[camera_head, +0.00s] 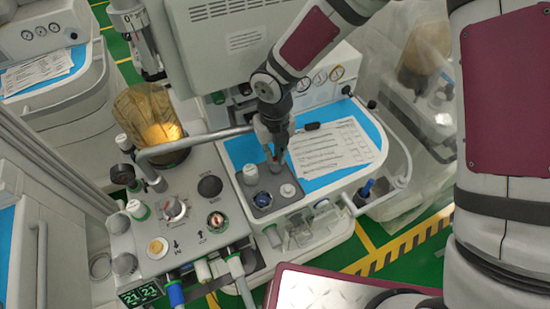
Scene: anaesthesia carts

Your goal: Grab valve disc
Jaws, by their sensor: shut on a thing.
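My gripper (274,158) points down over the back of a small grey block (271,209) on the cart's worktop. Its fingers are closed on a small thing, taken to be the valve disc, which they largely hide. I cannot make out its shape. On the block are a white-capped round part (250,174) at the left, a dark blue round part (262,199) at the front and a small white round piece (287,190) at the right. The fingertips are just behind and above these parts. I cannot tell whether the held thing still touches the block.
A metal pipe (195,140) runs left of my gripper to an amber canister (148,120). A panel with knobs (175,208) stands front left. Printed sheets (335,147) lie on the blue worktop (317,183) at right. The machine housing (235,40) rises behind.

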